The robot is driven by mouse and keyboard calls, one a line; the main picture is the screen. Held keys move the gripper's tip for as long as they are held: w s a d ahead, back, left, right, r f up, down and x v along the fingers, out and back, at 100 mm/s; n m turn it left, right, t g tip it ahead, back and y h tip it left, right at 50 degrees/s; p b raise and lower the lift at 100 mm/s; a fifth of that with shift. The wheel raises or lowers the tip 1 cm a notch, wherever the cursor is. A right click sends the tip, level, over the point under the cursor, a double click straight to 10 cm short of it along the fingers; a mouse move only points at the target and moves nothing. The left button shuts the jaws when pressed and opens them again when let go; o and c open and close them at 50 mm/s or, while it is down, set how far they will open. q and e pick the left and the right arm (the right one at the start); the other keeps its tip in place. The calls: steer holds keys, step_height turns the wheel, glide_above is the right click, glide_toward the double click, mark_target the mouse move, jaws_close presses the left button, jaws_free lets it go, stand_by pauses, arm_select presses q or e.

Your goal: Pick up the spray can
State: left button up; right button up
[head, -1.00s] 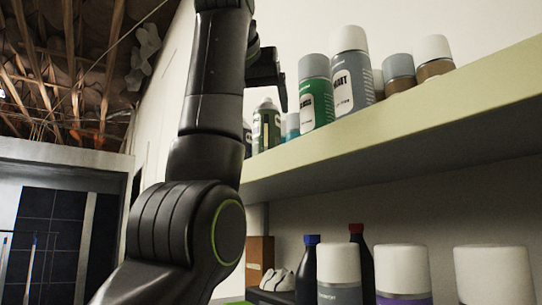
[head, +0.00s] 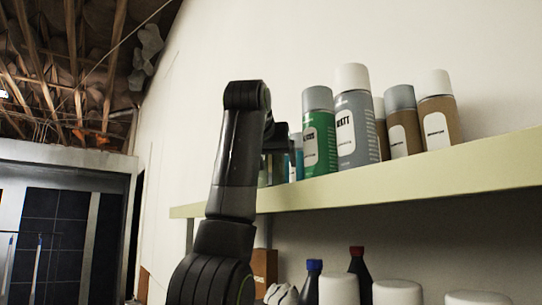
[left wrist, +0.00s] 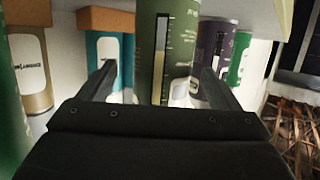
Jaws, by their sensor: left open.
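My left gripper (head: 279,140) is at the shelf's far end in the head view, partly hidden by its own arm. In the left wrist view, which looks upside down, its open fingers (left wrist: 155,82) stand on either side of a dark green spray can (left wrist: 148,45) with a pale label. I cannot tell whether the fingers touch it. In the head view that can is mostly hidden behind my arm. A teal can (head: 298,158), a brighter green spray can (head: 319,140) and a grey spray can (head: 357,130) stand upright nearby. My right gripper is not in view.
A purple can (left wrist: 213,45) and a teal can (left wrist: 104,50) stand close to the fingers. Tan cans (head: 437,122) stand farther right on the pale shelf (head: 430,178). White-capped containers (head: 397,291) and dark bottles (head: 360,270) stand below it. A wall is behind.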

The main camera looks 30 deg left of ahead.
mark_target(270, 165)
arm_select(q)
steer(key=p+x, duration=0.1)
steer(key=x, duration=0.2)
steer(key=shift+a+r, duration=0.1)
steer(key=shift+a, duration=0.1)
steer(key=shift+w+a+f, duration=0.2)
steer(key=shift+w, duration=0.15)
steer(key=shift+s+d, duration=0.2)
steer(key=shift+d, duration=0.05)
steer(key=shift+c, duration=0.4)
steer(key=shift+s+r, duration=0.1)
steer(key=c, duration=1.1)
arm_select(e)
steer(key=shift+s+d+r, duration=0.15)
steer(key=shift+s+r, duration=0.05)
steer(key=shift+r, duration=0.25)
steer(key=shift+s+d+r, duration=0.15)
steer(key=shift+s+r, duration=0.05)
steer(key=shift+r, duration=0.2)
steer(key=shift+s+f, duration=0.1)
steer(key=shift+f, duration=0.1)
